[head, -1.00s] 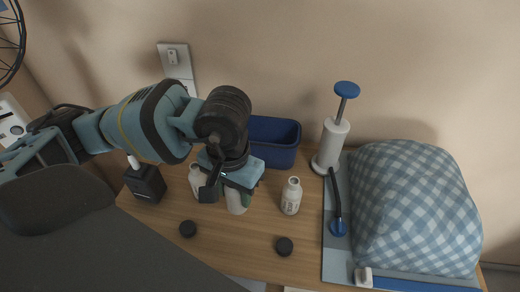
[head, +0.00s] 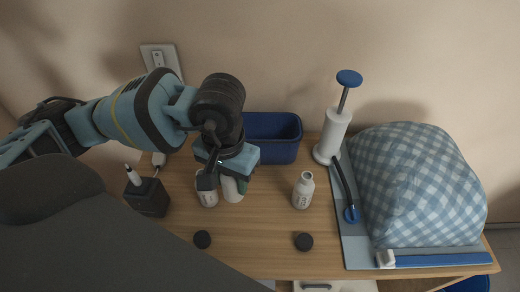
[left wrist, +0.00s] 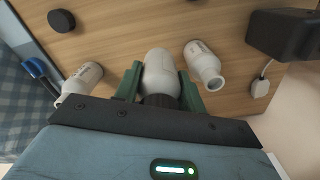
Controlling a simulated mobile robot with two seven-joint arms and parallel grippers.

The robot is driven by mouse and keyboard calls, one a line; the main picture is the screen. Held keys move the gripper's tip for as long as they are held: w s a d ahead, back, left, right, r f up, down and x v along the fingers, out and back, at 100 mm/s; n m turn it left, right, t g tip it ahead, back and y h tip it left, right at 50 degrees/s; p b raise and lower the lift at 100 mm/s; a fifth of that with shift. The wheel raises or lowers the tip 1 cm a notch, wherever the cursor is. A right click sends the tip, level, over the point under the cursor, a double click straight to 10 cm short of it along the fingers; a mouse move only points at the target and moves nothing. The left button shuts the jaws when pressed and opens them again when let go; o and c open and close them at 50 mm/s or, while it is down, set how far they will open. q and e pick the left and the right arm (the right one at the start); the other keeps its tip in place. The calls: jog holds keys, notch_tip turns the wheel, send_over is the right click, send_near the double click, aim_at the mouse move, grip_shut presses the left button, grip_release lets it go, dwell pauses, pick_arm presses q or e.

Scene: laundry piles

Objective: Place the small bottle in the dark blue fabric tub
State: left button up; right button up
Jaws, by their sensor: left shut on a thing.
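My left gripper (head: 236,176) is shut on a small white bottle (head: 231,190), which shows below the fingers in the head view. In the left wrist view the bottle (left wrist: 160,72) sits between the two green fingers (left wrist: 160,90). Whether its base clears the table cannot be told. The dark blue tub (head: 279,151) stands against the wall, just behind and right of the gripper; the arm hides its left part. A second white bottle (head: 208,197) stands close to the left of the held one. A third (head: 303,191) stands apart to the right. My right gripper is not in view.
A white pump with a blue handle (head: 334,137) stands right of the tub. A checked cushion (head: 415,185) lies on a mat at the right. A black box (head: 147,196) is at the left.

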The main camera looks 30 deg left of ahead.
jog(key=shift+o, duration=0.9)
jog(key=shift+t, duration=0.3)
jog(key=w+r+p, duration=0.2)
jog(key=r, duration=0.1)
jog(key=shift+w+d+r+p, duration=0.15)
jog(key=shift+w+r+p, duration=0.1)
jog(key=shift+p, duration=0.1)
pick_arm(q)
jog(key=w+a+r+n, duration=0.2)
jog(key=w+a+n, duration=0.1)
jog(key=w+n, duration=0.5)
jog(key=w+a+r+n, duration=0.3)
jog(key=w+n, duration=0.5)
jog(key=w, duration=0.1)
jog(key=shift+m, duration=0.3)
jog(key=shift+a+f, duration=0.2)
jog(key=shift+f, duration=5.05)
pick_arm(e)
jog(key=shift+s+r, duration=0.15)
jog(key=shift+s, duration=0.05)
pick_arm(q)
jog(key=shift+s, duration=0.1)
